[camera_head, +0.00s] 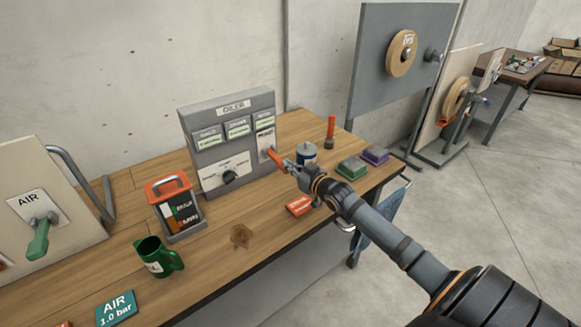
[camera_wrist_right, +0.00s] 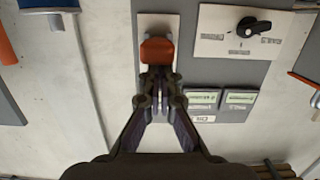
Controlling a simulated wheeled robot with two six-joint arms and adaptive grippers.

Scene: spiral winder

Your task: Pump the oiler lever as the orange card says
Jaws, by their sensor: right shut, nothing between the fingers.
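The grey oiler box (camera_head: 228,103) stands at the back of the wooden bench, with labelled windows and a black knob. Its lever (camera_head: 276,159) has an orange grip and sticks out from a pale plate on the box's right side. The grip also shows in the right wrist view (camera_wrist_right: 158,50). My right gripper (camera_head: 287,167) is shut and empty, its tips right at the orange grip; I cannot tell whether they touch. It also shows in the wrist view (camera_wrist_right: 158,78). The orange card (camera_head: 299,205) lies near the bench's front edge; its text is too small to read. My left gripper is out of view.
A grey can (camera_head: 306,153), an upright orange handle (camera_head: 331,127), and green (camera_head: 352,168) and purple (camera_head: 375,155) blocks stand right of the oiler. A rack (camera_head: 184,225), a green jug (camera_head: 158,260) and an AIR card (camera_head: 116,308) are left. An oil stain marks the clear bench middle.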

